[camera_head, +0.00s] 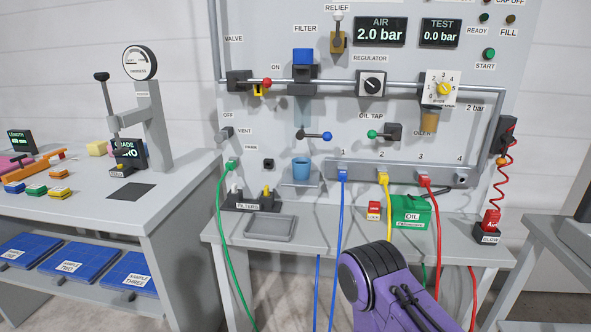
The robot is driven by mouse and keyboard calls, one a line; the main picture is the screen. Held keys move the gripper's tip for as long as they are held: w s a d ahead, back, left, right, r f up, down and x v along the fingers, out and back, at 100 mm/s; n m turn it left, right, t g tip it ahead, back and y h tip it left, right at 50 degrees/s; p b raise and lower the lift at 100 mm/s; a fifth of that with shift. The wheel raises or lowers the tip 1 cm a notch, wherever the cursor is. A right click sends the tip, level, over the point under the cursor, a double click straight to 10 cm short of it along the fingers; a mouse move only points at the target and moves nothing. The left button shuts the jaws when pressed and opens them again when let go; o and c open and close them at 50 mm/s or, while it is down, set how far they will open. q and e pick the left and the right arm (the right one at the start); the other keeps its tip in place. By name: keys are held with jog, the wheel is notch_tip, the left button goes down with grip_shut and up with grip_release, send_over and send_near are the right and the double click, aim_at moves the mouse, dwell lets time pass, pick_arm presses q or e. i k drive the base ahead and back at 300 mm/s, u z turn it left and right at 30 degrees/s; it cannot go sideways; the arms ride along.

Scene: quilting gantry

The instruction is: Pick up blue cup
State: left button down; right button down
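The blue cup (301,169) stands upright on a small grey shelf (302,184) on the panel, below the filter and left of the ports. It is apart from my arm. A purple and black link of my own arm shows at the bottom centre right, in front of the table. Neither of my grippers shows in the head view.
A green hose (224,235), a blue hose (341,220), a yellow hose (388,215) and a red hose (438,240) hang in front. A filters rack (253,205), grey tray (270,228) and green oil box (411,211) stand on the table. A lever (314,135) sits above the cup.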

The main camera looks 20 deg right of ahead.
aim_at(301, 166)
jog(key=z, duration=0.55)
jog(key=k, duration=0.65)
jog(key=z, duration=0.8)
jog(key=i, duration=1.25)
jog(key=u, duration=0.8)
